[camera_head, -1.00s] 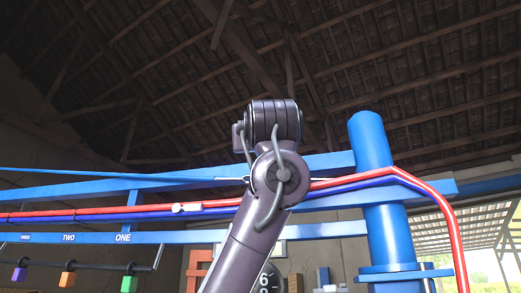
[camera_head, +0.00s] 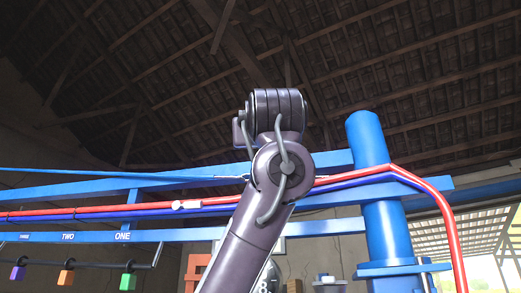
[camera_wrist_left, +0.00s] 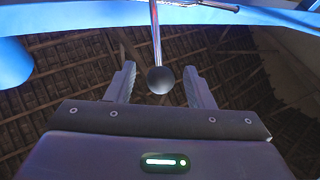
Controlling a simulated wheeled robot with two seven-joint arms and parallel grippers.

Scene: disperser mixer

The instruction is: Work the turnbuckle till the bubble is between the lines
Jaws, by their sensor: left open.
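A thin metal rod with a black ball knob (camera_wrist_left: 160,80) hangs from the blue beam above in the left wrist view. The knob lies between the two fingers of my open left gripper (camera_wrist_left: 158,68), with a gap on both sides. A threaded metal fitting (camera_wrist_left: 205,5), perhaps part of the turnbuckle, runs along the beam at the top. In the head view, a thin cable fitting (camera_head: 230,178) ends beside my arm, which hides what lies behind it. I cannot make out a bubble or its lines. My right gripper is not in view.
A blue boom (camera_head: 100,182) crosses to a blue post (camera_head: 387,232) at the right. Red (camera_head: 450,230) and blue hoses run along it. Orange, green and purple blocks (camera_head: 128,282) hang at lower left under number labels. A dark dial is partly hidden behind my arm.

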